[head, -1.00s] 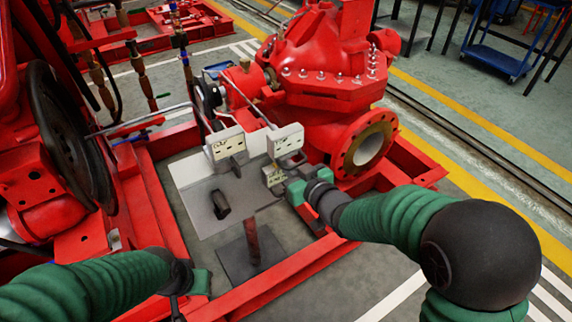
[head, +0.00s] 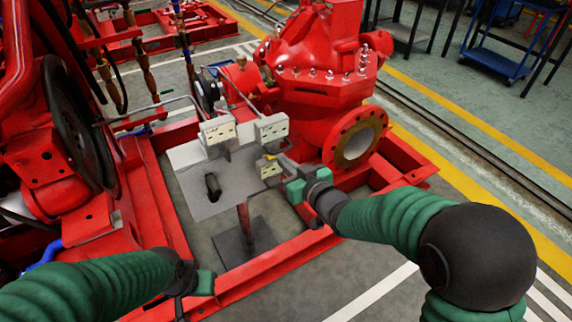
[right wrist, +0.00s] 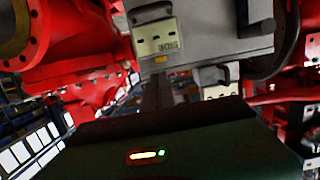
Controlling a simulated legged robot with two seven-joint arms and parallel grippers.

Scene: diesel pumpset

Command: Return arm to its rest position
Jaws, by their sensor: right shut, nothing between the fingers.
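My right arm comes in from the right, with its green and dark right gripper (head: 279,161) beside the right edge of a grey panel (head: 200,190) on a post. The gripper is shut and empty. In the right wrist view the dark shut fingers (right wrist: 158,92) point toward the panel underside, below a cream label box marked "SIDE" (right wrist: 157,37). Whether the fingertips touch the panel is unclear. My left gripper (head: 203,284) is low at the left, over the red base frame, apart from the panel. Its fingers are too hidden to judge.
Two cream label boxes (head: 217,131) and (head: 271,128) stand on the panel's top edge, and a dark knob (head: 212,187) is on its face. A red pump (head: 320,75) with a round flange (head: 355,138) stands behind. Red frame rails (head: 275,262) surround it; floor is open at lower right.

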